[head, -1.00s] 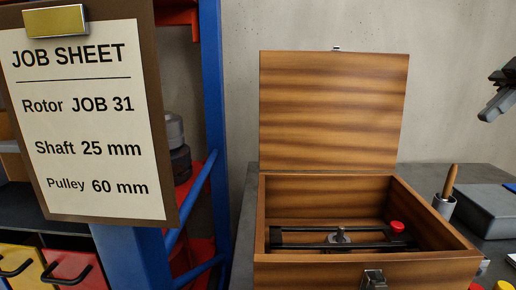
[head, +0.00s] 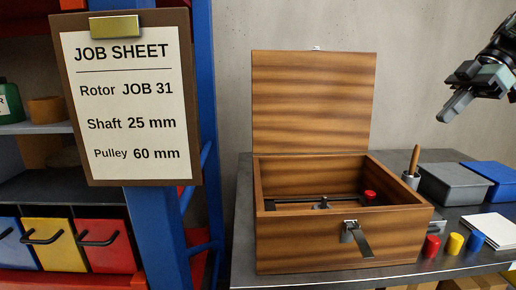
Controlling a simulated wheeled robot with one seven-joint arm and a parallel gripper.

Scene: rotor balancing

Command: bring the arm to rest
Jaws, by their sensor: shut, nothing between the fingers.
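My gripper (head: 455,107) is at the upper right of the head view, in the air above the right part of the bench. Its fingers are shut together and hold nothing. It is apart from everything on the bench. Most of my arm is outside the picture on the right.
An open wooden box (head: 330,240) stands on the dark bench (head: 245,225), its lid raised and a black fixture inside. A wooden-handled tool in a cup (head: 411,182), grey box (head: 450,187), blue box (head: 490,178) and coloured cylinders (head: 454,243) stand right. A job sheet (head: 128,110) hangs left.

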